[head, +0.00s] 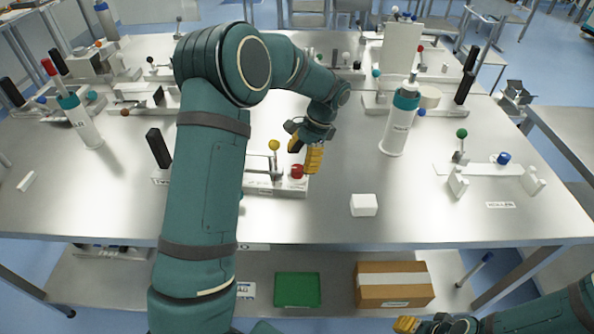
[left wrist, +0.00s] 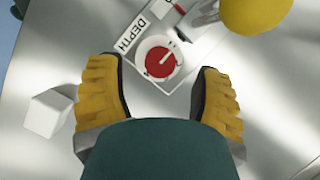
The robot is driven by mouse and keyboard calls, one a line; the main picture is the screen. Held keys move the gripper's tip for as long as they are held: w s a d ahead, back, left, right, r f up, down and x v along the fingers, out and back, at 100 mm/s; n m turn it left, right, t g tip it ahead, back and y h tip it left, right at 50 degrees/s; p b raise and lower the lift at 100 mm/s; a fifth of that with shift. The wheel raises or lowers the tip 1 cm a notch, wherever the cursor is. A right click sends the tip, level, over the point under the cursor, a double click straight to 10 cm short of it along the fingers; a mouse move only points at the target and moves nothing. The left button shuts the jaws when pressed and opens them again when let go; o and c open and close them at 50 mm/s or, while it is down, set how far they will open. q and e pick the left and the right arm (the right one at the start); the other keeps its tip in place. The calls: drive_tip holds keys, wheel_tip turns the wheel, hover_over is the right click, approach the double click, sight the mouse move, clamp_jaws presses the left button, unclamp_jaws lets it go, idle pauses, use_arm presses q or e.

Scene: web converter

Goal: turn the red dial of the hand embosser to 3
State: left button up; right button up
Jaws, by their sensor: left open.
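The hand embosser (head: 262,190) stands near the front of the steel table, partly hidden behind my left arm. Its red dial (head: 297,170) is at the right end of the base. In the left wrist view the red dial (left wrist: 160,62) sits on a white disc with small marks, with a "DEPTH" label (left wrist: 130,35) beside it. A white pointer line runs from its middle toward the upper right; the numbers are too small to read. My left gripper (head: 306,158) is open over the dial, with one yellow finger each side, apart from it. My right gripper (head: 405,323) shows partly at the bottom right.
A yellow ball knob (head: 274,145) stands close left of the gripper. A white block (head: 364,205) lies to the right. A teal-capped white bottle (head: 401,120) and a green-knobbed device (head: 480,168) stand further right.

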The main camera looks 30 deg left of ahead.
sight(297, 168)
use_arm(q)
drive_tip(key=shift+x, duration=1.75)
clamp_jaws()
